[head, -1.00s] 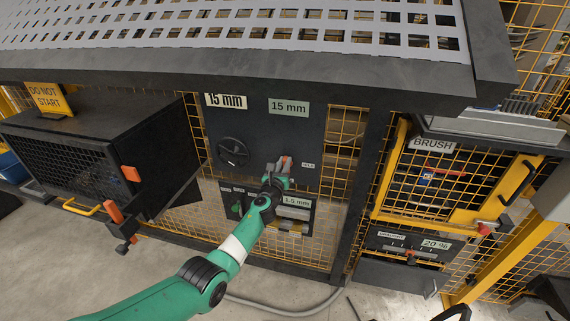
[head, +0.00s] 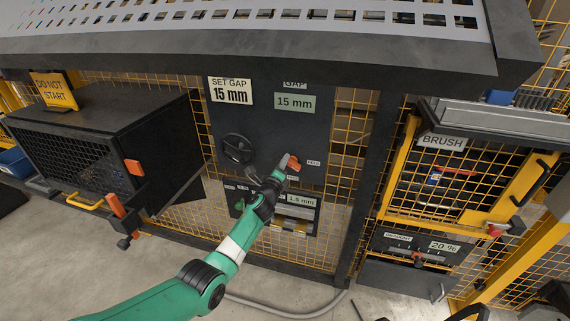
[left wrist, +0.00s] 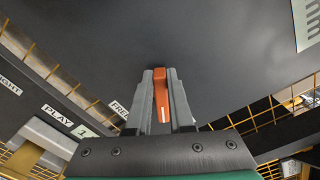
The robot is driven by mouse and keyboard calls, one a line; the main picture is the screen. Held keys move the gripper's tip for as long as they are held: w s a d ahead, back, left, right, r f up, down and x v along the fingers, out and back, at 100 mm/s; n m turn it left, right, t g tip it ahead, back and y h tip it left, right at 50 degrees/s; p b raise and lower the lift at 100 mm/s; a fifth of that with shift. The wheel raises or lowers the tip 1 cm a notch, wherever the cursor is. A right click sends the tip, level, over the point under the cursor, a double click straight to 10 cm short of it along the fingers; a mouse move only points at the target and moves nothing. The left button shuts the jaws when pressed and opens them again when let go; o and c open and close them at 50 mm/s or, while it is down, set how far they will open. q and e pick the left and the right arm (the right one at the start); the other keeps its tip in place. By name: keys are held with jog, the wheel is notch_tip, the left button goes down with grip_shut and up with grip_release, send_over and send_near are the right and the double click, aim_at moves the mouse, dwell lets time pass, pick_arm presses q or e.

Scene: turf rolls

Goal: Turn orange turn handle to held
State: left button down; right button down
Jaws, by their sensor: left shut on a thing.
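The orange turn handle (head: 294,165) is on the dark panel (head: 290,135), left of the small HELD label (head: 314,163). It leans to the upper right, toward that label. My left gripper (head: 287,163) is shut on the handle. In the left wrist view the orange handle (left wrist: 161,90) lies between the two grey fingers of the left gripper (left wrist: 161,85). A partly covered label beginning "FRE" (left wrist: 118,108) is left of the fingers. My right gripper is not in view.
A black handwheel (head: 237,149) is left of the handle. A 15 mm readout (head: 295,103) is above, and a 1.5 mm readout (head: 301,200) below. The grey overhanging edge (head: 270,55) crosses above. Yellow mesh (head: 345,180) flanks the panel.

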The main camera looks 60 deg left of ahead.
pick_arm(q)
jog(key=shift+s+a+f+n+b, duration=0.1)
jog(key=shift+f+n+b, duration=0.25)
jog(key=shift+n, duration=0.65)
jog(key=shift+f+n+b, duration=0.1)
jog(key=shift+n+b, duration=0.35)
jog(key=shift+n, duration=0.55)
jog(key=shift+s+a+f+n+b, duration=0.1)
jog(key=shift+f+n+b, duration=0.25)
jog(key=shift+n, duration=0.65)
jog(key=shift+r, duration=0.1)
jog(key=c, duration=0.8)
grip_release()
jog(key=shift+d, duration=0.1)
